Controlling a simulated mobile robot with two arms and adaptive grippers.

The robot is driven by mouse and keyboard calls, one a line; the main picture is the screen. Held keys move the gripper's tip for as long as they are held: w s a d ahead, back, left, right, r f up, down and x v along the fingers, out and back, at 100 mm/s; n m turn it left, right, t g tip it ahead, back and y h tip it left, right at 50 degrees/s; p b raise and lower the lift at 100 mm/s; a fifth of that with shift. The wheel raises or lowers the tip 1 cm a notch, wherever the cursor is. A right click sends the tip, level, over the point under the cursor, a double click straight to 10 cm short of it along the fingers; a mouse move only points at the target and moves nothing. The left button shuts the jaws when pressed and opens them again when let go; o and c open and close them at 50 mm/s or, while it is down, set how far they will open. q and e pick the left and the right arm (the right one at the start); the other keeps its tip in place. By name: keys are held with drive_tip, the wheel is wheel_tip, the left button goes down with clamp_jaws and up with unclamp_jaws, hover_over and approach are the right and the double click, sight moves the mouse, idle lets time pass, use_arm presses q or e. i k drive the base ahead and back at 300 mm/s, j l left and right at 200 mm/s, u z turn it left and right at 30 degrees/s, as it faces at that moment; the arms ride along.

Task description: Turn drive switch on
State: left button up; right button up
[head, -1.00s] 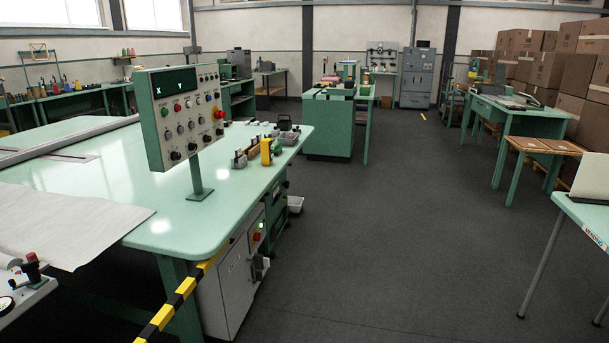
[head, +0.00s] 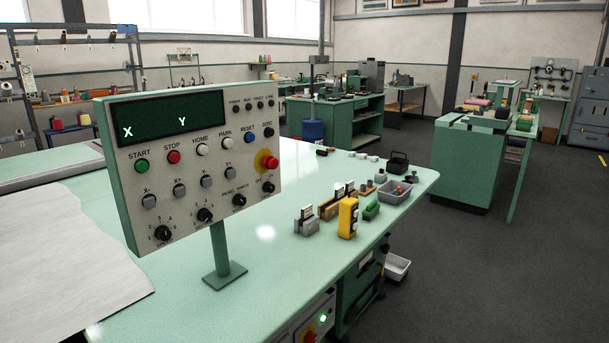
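A grey drive cabinet (head: 300,328) shows at the bottom edge, under the table's front edge. Its face carries a lit green lamp (head: 323,318) and a red switch knob (head: 311,337) on yellow, cut off by the frame. The knob's setting and any label cannot be read. A control panel (head: 205,155) stands on a post on the table. It has a dark display with X and Y, buttons marked START, STOP, HOME, PARK, RESET and ZERO, knobs, and a red stop button (head: 268,162). Neither of my grippers is in view.
The pale green table (head: 265,262) bears white cloth (head: 65,250) at left. A yellow device (head: 348,218), small tools and a grey basket (head: 395,192) sit near its right edge. Dark floor (head: 480,270) is clear at right.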

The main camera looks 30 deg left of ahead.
sight(268, 187)
drive_tip(key=i+l+u, duration=0.1)
drive_tip(key=i+u, duration=0.35)
drive_tip(key=i+l+u, duration=0.25)
drive_tip(key=i+u, duration=0.15)
drive_tip(key=i+l+u, duration=0.85)
drive_tip(key=k, duration=0.1)
